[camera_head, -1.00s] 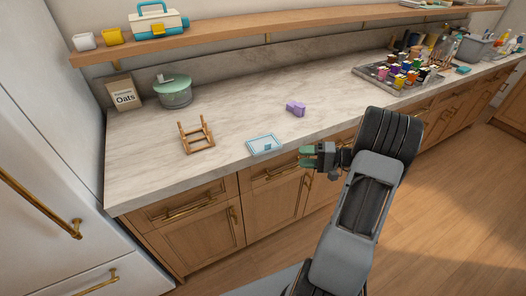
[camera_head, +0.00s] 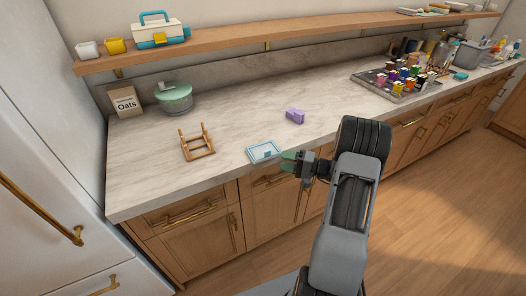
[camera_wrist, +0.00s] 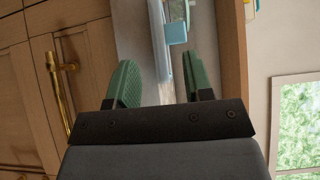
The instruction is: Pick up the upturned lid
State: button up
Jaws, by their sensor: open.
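The upturned lid (camera_head: 264,151) is a clear rectangle with a light blue rim, lying on the marble counter near its front edge. In the wrist view the lid (camera_wrist: 160,50) shows edge-on, with a blue tab (camera_wrist: 175,33), ahead of and between the fingers. My gripper (camera_head: 287,161) is at the counter's front edge, just right of the lid. In the wrist view its green-padded fingers (camera_wrist: 158,88) are apart, with nothing held between them. Whether a finger touches the lid cannot be told.
A round lidded container (camera_head: 174,98) and an oats box (camera_head: 125,101) stand at the back left. A tray (camera_head: 398,96) of colourful items is at the right.

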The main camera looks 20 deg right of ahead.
aim_at(271, 158)
jog(key=shift+p+x, duration=0.55)
jog(key=shift+x, duration=1.6)
jog(key=shift+s+f, duration=0.1)
jog(key=shift+c, duration=0.4)
grip_shut()
